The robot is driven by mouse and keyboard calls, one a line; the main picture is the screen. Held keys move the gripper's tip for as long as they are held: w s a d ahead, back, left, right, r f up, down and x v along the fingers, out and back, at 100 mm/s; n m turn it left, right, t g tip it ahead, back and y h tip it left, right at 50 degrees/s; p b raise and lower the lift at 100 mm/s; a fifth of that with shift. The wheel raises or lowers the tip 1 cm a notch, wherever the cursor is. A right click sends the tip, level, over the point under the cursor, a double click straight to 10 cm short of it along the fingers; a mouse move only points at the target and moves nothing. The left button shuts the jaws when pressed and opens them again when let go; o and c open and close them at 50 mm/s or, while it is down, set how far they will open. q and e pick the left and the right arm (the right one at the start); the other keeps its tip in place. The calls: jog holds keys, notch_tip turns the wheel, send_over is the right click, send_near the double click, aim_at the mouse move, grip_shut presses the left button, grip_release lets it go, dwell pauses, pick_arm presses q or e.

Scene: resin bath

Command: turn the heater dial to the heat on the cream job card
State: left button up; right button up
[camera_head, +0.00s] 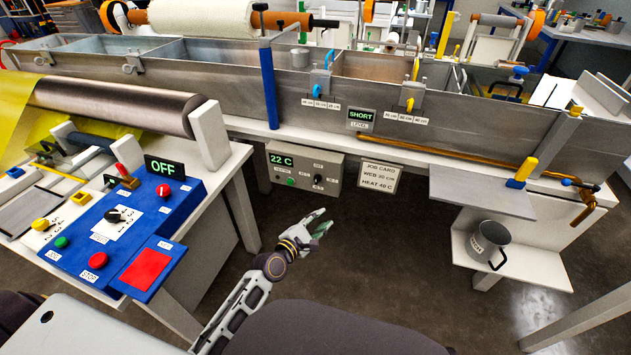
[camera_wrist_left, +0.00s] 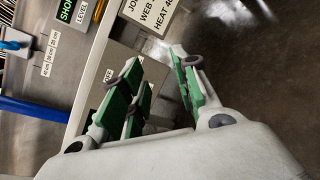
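The grey heater box (camera_head: 305,168) hangs under the bath's front edge. Its display (camera_head: 281,161) reads 22 C, and its black dial (camera_head: 318,178) is at the right of its face, with small marks around it that I cannot read. The cream job card (camera_head: 379,177) beside it reads HEAT 40 C; part of it shows in the left wrist view (camera_wrist_left: 150,18). My left gripper (camera_head: 318,222) is below and in front of the box, apart from the dial. In the left wrist view its green-padded fingers (camera_wrist_left: 157,58) are apart and empty, partly covering the box. My right gripper is out of view.
A blue control panel (camera_head: 155,215) with an OFF display is at the left. A grey mug (camera_head: 487,243) stands on a low white shelf (camera_head: 540,272) at the right. A level display (camera_head: 361,116) reading SHORT is above the card. The floor below the box is open.

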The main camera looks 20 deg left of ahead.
pick_arm(q)
jog(key=w+a+n+t+y, duration=0.3)
jog(key=a+n, duration=0.4)
jog(key=n, duration=0.5)
jog(key=shift+w+f+y, duration=0.15)
jog(key=shift+w+y, duration=0.45)
jog(key=shift+y, duration=0.3)
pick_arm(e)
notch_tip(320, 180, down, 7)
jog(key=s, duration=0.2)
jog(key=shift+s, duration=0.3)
pick_arm(q)
jog(key=shift+w, duration=0.15)
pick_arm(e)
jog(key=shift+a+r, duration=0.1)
